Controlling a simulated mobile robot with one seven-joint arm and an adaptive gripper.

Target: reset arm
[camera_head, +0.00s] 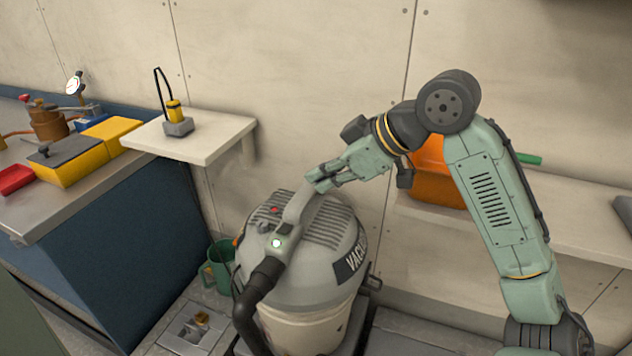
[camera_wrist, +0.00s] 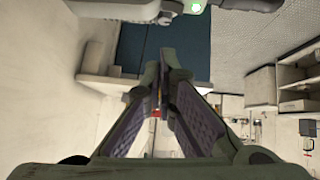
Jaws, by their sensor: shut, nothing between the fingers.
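My gripper (camera_head: 318,180) is at the end of my green arm, just above and beside the handle of a grey vacuum (camera_head: 310,255). I cannot tell whether its fingertips touch the handle. In the wrist view my gripper (camera_wrist: 158,85) has its two fingers together at the tips with nothing between them. Part of the vacuum's handle (camera_wrist: 160,8) runs along the top edge of the wrist view. The vacuum stands upright with a dark hose at its front and a lit green button on top.
A white shelf (camera_head: 190,150) at left holds a small yellow and grey item (camera_head: 175,118). A workbench (camera_head: 30,225) carries a yellow box (camera_head: 65,175). An orange bin (camera_head: 435,180) sits on the right shelf (camera_head: 580,225), behind my arm.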

